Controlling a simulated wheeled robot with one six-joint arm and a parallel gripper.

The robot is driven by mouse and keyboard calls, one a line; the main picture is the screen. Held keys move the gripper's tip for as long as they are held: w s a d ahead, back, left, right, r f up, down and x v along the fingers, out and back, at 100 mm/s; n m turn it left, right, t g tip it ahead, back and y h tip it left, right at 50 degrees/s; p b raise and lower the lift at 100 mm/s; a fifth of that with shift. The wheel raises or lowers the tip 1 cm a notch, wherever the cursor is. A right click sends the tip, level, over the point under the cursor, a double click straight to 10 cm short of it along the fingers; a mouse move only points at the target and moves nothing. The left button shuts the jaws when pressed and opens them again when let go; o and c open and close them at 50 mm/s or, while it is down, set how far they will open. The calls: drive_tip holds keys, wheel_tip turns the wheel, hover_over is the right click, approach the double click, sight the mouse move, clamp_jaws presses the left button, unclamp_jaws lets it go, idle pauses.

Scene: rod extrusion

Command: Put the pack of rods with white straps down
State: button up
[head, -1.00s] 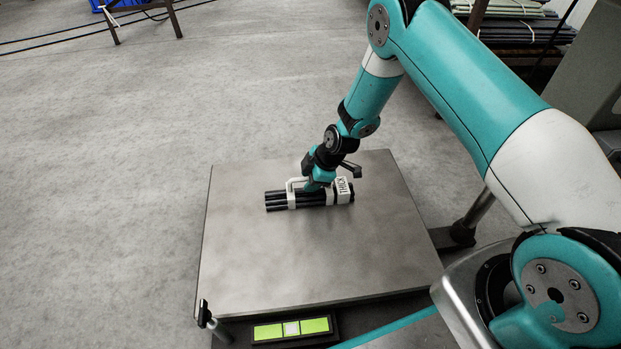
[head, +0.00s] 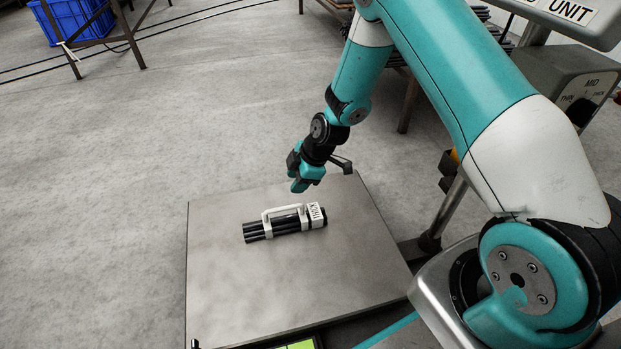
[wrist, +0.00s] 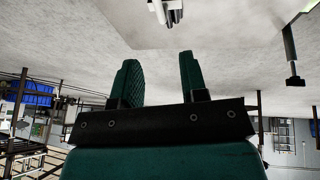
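The pack of dark rods with white straps (head: 285,225) lies flat on the grey metal table top (head: 240,300) in the head view. It has a white handle along its top and a white label block at its right end. My gripper (head: 302,184) is in the air above and behind the pack, apart from it. In the wrist view the two green fingers of my gripper (wrist: 160,75) stand apart with nothing between them. A piece of the pack (wrist: 166,12) shows at the top edge of the wrist view, beyond the fingers.
A green light panel (head: 298,345) is at the table's front edge. A grey machine (head: 570,85) with a thickness label stands at the right. A blue crate (head: 75,20) is far off at the back left. The table top around the pack is clear.

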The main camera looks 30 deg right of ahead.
drive_tip(key=s+a+r+m, duration=0.1)
drive_tip(key=s+a+r, duration=0.15)
drive_tip(key=r, duration=0.45)
drive_tip(key=s+a+r+m, duration=0.2)
drive_tip(key=a+r, duration=0.1)
drive_tip(key=r, duration=0.5)
drive_tip(key=s+r+m+g, duration=0.1)
drive_tip(key=s+r+m, duration=0.1)
drive_tip(key=s+r, duration=0.3)
drive_tip(key=s+a+r+m+g, duration=0.1)
drive_tip(key=s+r, duration=0.4)
drive_tip(key=s, duration=0.6)
drive_tip(key=s+a+r+m, duration=0.1)
drive_tip(key=s+r+m, duration=0.1)
drive_tip(key=s+r, duration=0.3)
drive_tip(key=s, duration=0.3)
drive_tip(key=shift+s+r+m+g, duration=0.25)
drive_tip(key=shift+r+m+g, duration=0.05)
drive_tip(key=shift+r+g, duration=0.1)
drive_tip(key=shift+a, duration=0.1)
